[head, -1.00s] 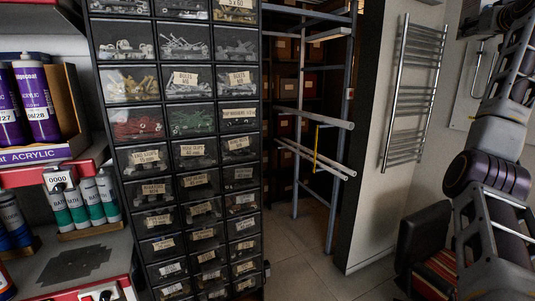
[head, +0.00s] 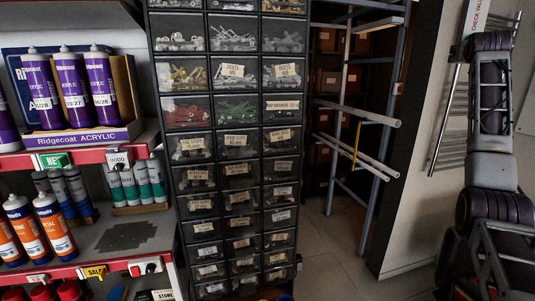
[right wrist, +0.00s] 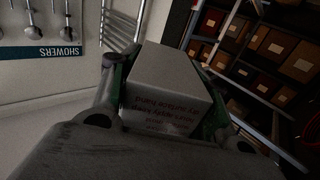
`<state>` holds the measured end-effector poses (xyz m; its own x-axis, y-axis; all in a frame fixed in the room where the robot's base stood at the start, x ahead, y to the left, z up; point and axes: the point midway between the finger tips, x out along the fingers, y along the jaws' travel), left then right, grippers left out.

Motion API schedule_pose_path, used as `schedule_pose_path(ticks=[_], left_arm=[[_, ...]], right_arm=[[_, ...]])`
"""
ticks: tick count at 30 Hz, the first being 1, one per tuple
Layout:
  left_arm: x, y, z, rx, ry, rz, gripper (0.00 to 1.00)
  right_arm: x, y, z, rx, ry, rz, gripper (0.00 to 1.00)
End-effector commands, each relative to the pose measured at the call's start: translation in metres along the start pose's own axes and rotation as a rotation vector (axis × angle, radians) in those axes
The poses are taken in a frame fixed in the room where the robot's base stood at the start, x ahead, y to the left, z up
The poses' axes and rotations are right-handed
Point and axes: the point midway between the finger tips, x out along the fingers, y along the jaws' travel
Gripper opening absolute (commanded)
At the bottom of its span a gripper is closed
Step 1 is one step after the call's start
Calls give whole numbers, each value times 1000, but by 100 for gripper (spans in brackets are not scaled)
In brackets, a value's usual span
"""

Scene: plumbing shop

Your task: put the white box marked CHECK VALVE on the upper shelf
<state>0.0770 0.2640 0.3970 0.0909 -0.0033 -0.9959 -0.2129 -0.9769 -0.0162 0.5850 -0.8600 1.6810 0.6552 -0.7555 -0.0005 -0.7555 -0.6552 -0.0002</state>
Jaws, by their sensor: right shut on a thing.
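The white box marked CHECK VALVE (head: 478,16) shows at the top right of the head view, partly cut off by the frame's top edge. My right gripper (right wrist: 163,92) is shut on this box, with a finger on either side of it in the right wrist view. The gripper is high at the right, well away from the shelving. The shelving at the left has a red-edged upper shelf (head: 135,145) with purple Ridgecoat tubes (head: 72,88) on it. A grey lower shelf (head: 150,222) is below. My left gripper is out of view.
A tall rack of clear drawers (head: 236,168) stands right of the shelving. The lower shelf holds orange-white tubes (head: 54,222) and green-white tubes (head: 143,181), with a bare dark patch (head: 127,235). A pipe rack (head: 368,150) and a towel rail (head: 447,115) are farther right.

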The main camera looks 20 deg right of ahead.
Motion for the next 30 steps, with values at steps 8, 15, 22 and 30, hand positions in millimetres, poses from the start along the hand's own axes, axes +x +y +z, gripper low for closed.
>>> schedule_pose_path(ticks=[8, 15, 22, 30], left_arm=[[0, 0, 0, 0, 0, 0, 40], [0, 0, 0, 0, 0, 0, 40], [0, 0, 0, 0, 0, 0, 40], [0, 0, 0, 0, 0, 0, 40]], right_arm=[[7, -48, 38, -2, 0, -27, 16], [8, -85, 71, -2, 1, -60, 16], [6, -118, 104, -1, -1, -99, 16], [1, -152, 144, -1, -1, -151, 16]])
